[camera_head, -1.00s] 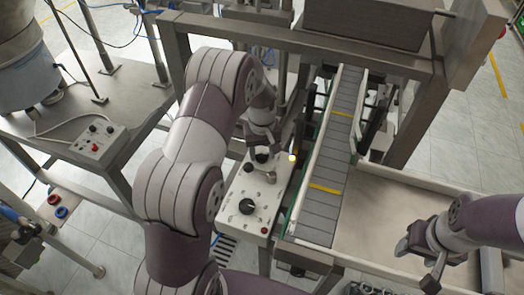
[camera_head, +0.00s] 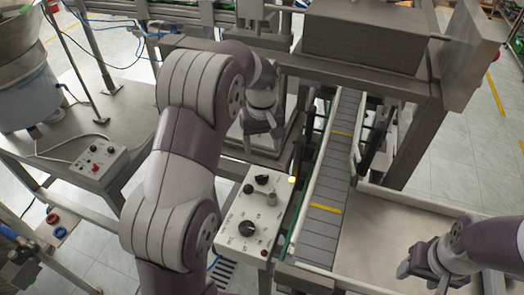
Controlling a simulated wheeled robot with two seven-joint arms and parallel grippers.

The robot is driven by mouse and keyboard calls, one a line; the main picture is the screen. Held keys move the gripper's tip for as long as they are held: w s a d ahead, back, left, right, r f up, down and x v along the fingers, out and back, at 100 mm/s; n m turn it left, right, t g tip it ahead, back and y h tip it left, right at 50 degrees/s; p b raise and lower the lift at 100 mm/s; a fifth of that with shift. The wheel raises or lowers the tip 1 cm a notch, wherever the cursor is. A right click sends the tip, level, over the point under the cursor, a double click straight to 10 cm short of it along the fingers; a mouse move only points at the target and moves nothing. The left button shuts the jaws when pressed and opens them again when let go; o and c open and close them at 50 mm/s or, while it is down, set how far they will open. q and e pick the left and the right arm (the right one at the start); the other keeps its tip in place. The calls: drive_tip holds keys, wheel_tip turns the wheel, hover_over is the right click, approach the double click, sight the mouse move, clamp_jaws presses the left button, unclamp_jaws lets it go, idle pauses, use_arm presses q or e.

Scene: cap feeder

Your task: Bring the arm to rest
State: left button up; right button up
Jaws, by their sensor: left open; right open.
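My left arm (camera_head: 174,165) comes in from the bottom left and bends over at the top. Its gripper (camera_head: 262,140) is open and empty, above and behind the white control box (camera_head: 240,232), apart from it. My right gripper (camera_head: 420,276) is open and empty at the lower right, over the metal tray (camera_head: 375,225).
A conveyor belt (camera_head: 318,235) with yellow stripes runs beside the control box. A metal frame (camera_head: 380,80) stands over its far end. A steel table (camera_head: 75,140) with a bowl feeder (camera_head: 35,90) and a small button box (camera_head: 97,162) is at the left.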

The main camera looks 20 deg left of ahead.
idle(0.5)
use_arm(q)
drive_tip(key=s+d+f+m, duration=0.1)
drive_tip(key=s+d+m, duration=0.1)
drive_tip(key=s, duration=0.7)
drive_tip(key=s+d+f+m+t, duration=0.1)
drive_tip(key=s+d+m, duration=0.2)
drive_tip(key=s, duration=0.7)
drive_tip(key=shift+m, duration=1)
drive_tip(key=shift+s, duration=0.1)
